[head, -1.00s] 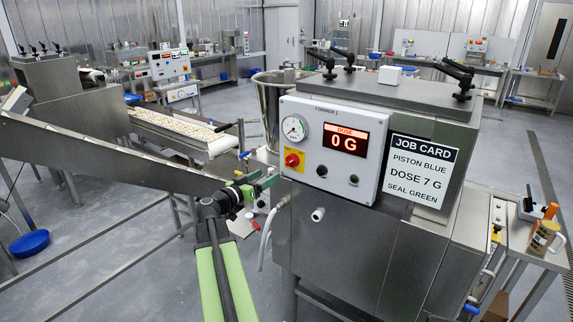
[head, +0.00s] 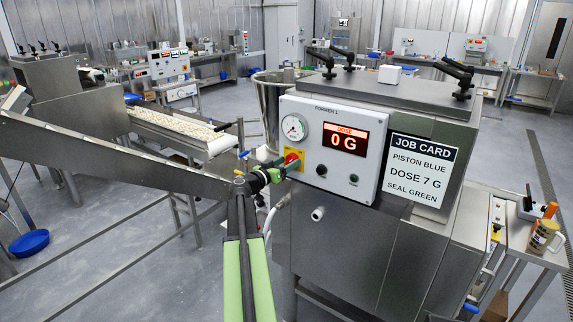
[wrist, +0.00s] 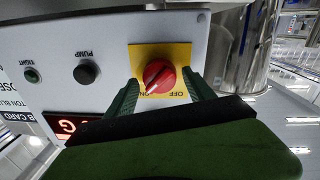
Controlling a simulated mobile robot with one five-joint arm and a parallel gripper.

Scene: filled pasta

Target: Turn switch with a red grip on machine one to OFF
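The red switch (head: 293,157) sits on a yellow plate on the front panel of the machine labelled FORMER 1 (head: 325,109). In the wrist view the red grip (wrist: 159,75) stands on its yellow plate (wrist: 177,53). Its white mark points down-left toward the partly hidden ON label, with OFF (wrist: 178,93) at lower right. My gripper (head: 285,169) is at the switch. In the wrist view the green fingers of my gripper (wrist: 161,80) are apart, one on each side of the red grip, with gaps visible. I cannot tell how deep the fingers reach.
A gauge (head: 295,127), a DOSE display (head: 343,141) reading 0 G and small dark knobs share the panel. A job card (head: 421,168) is to its right. A steel hopper (head: 272,105) stands behind left. A sloping steel chute (head: 110,155) runs left of my arm.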

